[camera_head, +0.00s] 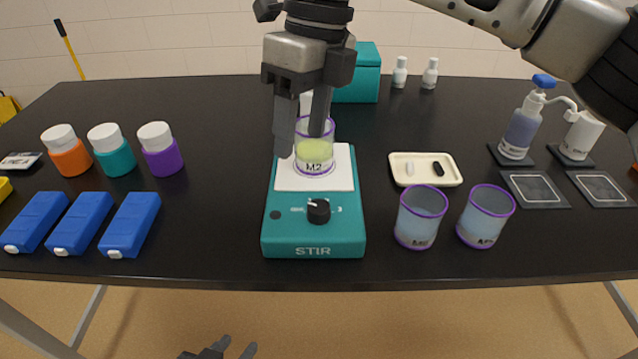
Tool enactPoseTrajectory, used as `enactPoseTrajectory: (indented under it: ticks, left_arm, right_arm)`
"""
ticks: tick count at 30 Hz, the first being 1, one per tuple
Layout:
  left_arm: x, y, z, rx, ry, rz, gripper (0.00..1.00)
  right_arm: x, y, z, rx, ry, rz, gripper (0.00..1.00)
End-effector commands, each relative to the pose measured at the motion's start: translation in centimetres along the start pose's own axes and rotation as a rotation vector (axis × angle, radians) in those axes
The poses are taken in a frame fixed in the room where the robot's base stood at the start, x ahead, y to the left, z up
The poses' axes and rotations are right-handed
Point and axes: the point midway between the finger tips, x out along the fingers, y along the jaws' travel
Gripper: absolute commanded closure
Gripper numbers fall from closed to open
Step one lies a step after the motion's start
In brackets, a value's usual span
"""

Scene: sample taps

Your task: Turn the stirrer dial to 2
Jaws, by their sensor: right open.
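The teal stirrer (284,240), marked STIR, stands at the table's front middle. Its black dial (318,211) is on the front panel, with a white mark near its upper left; small scale marks around it are too small to read surely. A beaker (315,160) marked M2 with yellow-green liquid stands on its white plate (343,172). My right gripper (301,146) points down with open fingers, overlapping the beaker's upper left in the view, above and behind the dial. Whether it touches the beaker I cannot tell. My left gripper (237,348) is low, in front of the table, fingers apart and empty.
Blue boxes (80,224) and capped bottles (115,150) stand left. Two purple-rimmed beakers (420,217) and a cream tray (425,169) are right of the stirrer. Pump bottles (522,130) stand far right. The table in front of the dial is narrow and clear.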

Motion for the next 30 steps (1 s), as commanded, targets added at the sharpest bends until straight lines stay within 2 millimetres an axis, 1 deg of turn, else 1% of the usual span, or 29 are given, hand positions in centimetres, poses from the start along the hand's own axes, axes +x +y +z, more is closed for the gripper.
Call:
enactPoseTrajectory:
  ticks: [1, 3, 5, 8, 11, 24, 27, 30]
  left_arm:
    - [0.0, 0.0, 0.0, 0.001, 0.0, 0.0, 0.64]
    - [0.0, 0.0, 0.0, 0.001, 0.0, 0.0, 0.64]
    - [0.0, 0.0, 0.0, 0.001, 0.0, 0.0, 0.64]
    - [-0.1, 0.0, -0.1, 0.001, -0.001, 0.0, 0.64]
    - [-0.1, 0.0, -0.1, 0.002, -0.001, -0.001, 0.64]
    - [-0.6, -0.1, -0.3, 0.016, -0.016, -0.006, 0.64]
    - [-0.7, -0.1, -0.3, 0.02, -0.018, -0.007, 0.64]
    - [-0.7, -0.2, -0.3, 0.023, -0.02, -0.007, 0.64]
  right_arm:
    - [-1.2, -1.0, -0.5, 0.018, 0.022, -0.065, 0.45]
    - [-2.1, -1.8, -0.9, 0.036, 0.043, -0.116, 0.45]
    - [-2.3, -2.2, -1.2, 0.043, 0.053, -0.137, 0.45]
    - [-1.5, -2.4, -1.3, 0.045, 0.058, -0.144, 0.45]
    - [0.2, -2.5, -1.4, 0.042, 0.058, -0.139, 0.45]
    - [9.4, -3.7, -1.9, 0.041, 0.056, -0.135, 0.45]
    - [11.0, -3.9, -2.0, 0.041, 0.055, -0.136, 0.45]
    - [12.1, -4.1, -2.0, 0.041, 0.054, -0.136, 0.45]
